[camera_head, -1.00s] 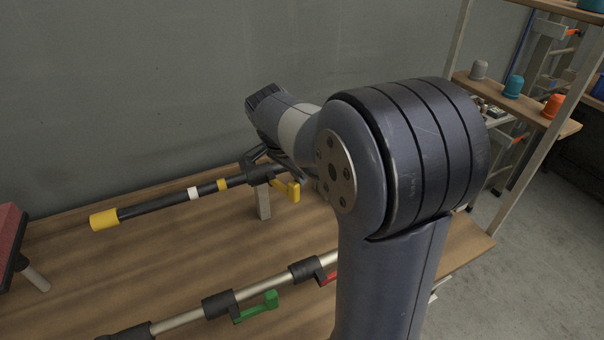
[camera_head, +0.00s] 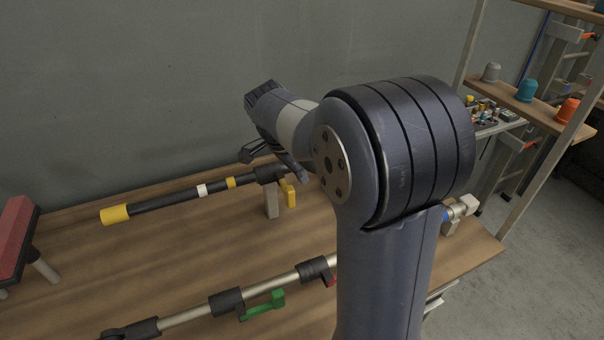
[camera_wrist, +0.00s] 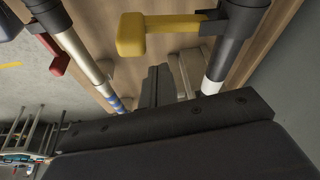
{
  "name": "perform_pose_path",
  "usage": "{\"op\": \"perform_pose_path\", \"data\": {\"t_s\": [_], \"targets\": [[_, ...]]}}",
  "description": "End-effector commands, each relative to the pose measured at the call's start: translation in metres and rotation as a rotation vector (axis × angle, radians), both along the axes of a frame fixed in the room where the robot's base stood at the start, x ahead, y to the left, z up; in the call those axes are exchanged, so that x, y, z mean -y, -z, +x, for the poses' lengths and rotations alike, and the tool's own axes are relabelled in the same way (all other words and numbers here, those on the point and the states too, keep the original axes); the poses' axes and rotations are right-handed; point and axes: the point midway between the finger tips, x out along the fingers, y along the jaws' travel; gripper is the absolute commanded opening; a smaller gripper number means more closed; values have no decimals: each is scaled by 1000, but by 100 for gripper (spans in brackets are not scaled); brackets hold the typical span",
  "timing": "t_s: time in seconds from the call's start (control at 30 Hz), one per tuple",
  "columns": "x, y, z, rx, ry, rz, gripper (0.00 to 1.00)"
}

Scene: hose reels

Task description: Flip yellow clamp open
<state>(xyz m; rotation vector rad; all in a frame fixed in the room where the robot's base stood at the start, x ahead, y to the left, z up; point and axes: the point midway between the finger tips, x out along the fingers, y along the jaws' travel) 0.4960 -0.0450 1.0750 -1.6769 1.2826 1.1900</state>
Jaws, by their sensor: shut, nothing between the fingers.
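The yellow clamp (camera_head: 288,193) is a lever on a black collar of the rear pole (camera_head: 160,202). In the wrist view the yellow clamp (camera_wrist: 165,36) sticks out sideways from the collar (camera_wrist: 240,18), with its thick end away from the pole.
A front pole (camera_head: 185,318) carries a green lever (camera_head: 264,305) and a red lever (camera_head: 331,281). A grey support (camera_head: 271,202) stands under the rear pole. A red-topped block (camera_head: 17,238) is at the left. The wall (camera_head: 150,90) is close behind. Shelves stand at right.

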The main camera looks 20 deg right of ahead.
Motion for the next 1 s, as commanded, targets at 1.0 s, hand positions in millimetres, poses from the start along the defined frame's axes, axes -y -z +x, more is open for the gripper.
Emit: {"op": "perform_pose_path", "data": {"t_s": [1.0], "targets": [[-4,-91,2,1,-8,0,0]]}}
